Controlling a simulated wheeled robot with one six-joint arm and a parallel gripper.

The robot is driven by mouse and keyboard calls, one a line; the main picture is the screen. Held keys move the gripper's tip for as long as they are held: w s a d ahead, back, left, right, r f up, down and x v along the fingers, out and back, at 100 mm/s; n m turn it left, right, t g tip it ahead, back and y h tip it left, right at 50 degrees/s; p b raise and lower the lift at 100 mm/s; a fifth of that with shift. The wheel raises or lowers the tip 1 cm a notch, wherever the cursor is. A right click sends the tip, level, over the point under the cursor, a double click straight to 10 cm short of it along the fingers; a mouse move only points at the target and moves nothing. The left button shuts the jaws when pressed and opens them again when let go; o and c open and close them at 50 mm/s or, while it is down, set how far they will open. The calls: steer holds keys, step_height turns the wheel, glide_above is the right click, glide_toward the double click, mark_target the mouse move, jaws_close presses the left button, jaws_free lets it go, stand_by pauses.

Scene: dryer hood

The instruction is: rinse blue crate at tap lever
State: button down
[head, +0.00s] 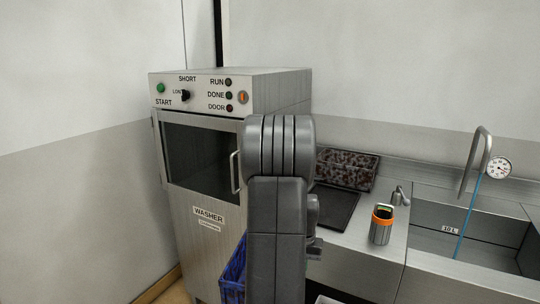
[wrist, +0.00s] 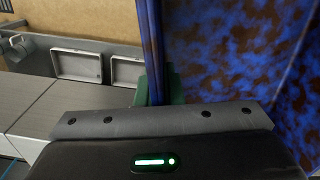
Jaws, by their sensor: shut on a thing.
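The blue crate (head: 233,272) shows in part at the lower middle of the head view, behind my arm. In the wrist view the crate (wrist: 235,50) fills the right side, its blue wall mottled with brown stains. My gripper (wrist: 160,88) is shut on the crate's wall, with green finger pads on either side of it. In the head view my arm hides the gripper. A curved tap spout (head: 476,160) stands at the sink on the right. A small metal lever-like fitting (head: 399,196) stands on the counter left of the sink.
The sink (head: 460,240) has a thin blue line hanging into it and a round dial (head: 498,167) above. A washer (head: 195,210) with its door shut stands left. A brown-speckled tray (head: 346,168) and an orange-rimmed canister (head: 382,226) are on the counter.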

steer(key=a+f+n, duration=0.2)
steer(key=a+f, duration=0.7)
steer(key=f, duration=0.3)
steer(key=shift+a+f+n, duration=0.15)
steer(key=shift+f+n, duration=0.2)
steer(key=shift+n, duration=0.05)
